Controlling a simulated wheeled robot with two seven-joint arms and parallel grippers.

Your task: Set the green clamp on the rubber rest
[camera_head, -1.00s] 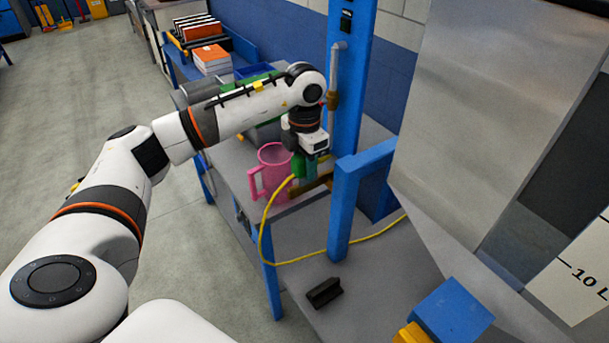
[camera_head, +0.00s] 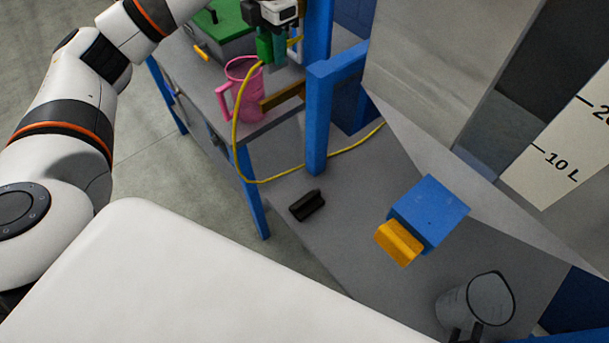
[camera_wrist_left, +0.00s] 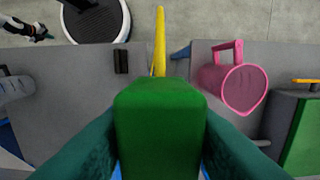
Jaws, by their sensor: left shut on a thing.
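The green clamp (camera_head: 264,47) is at the top of the head view, with a yellow hose (camera_head: 236,130) running from it. My left gripper (camera_head: 279,46) is shut on the clamp and holds it above and behind the pink mug. In the left wrist view the clamp (camera_wrist_left: 160,125) fills the space between the teal fingers. The rubber rest (camera_head: 307,205) is a small black grooved block on the grey surface, well in front of the clamp and bare. It also shows in the left wrist view (camera_wrist_left: 121,60). A dark forked tip (camera_head: 465,334) at the bottom edge may be my right gripper.
The pink mug (camera_head: 241,92) stands on the bench near a blue post (camera_head: 318,120). A blue block with a yellow part (camera_head: 428,212) and a clear jug (camera_head: 478,300) lie to the right. The grey surface around the rest is clear.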

